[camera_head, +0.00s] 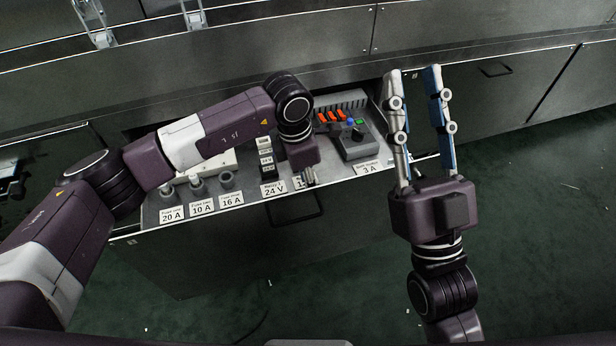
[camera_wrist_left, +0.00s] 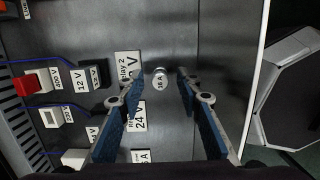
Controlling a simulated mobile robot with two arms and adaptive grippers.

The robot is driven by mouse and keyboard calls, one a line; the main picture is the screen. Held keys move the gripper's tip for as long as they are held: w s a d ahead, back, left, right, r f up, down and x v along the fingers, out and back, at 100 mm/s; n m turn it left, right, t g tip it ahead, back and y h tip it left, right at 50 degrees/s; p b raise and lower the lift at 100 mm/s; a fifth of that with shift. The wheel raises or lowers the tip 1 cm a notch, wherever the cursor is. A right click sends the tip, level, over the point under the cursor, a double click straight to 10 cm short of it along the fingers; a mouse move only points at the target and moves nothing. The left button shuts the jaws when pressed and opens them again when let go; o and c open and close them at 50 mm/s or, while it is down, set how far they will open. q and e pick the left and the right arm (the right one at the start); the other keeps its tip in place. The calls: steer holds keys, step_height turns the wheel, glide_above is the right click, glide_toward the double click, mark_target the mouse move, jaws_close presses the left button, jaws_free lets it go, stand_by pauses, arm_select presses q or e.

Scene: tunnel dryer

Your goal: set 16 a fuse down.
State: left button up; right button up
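The 16 A fuse (camera_wrist_left: 160,78) is a small pale cylinder seen end-on in the left wrist view, marked "16 A". It is on the bare metal of the drawer tray, beside the relay labels. My left gripper (camera_wrist_left: 158,84) is open, with blue-padded fingers spread on either side of it and gaps showing. In the head view my left wrist hides most of that gripper and the fuse. A 16 A label (camera_head: 231,200) stands in front of a grey round part (camera_head: 227,180). My right gripper (camera_head: 415,75) is open and empty right of the drawer.
The open drawer (camera_head: 144,216) also holds 20 A (camera_head: 172,213) and 10 A (camera_head: 202,208) labels, relays with a 24 V label (camera_head: 274,189), and a grey device (camera_head: 358,144) near orange switches (camera_head: 330,116). Several small parts crowd the tray.

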arm_select(q)
steer(key=shift+r, duration=0.1)
arm_select(e)
steer(key=shift+w+h, duration=0.1)
steer(key=shift+h, duration=0.2)
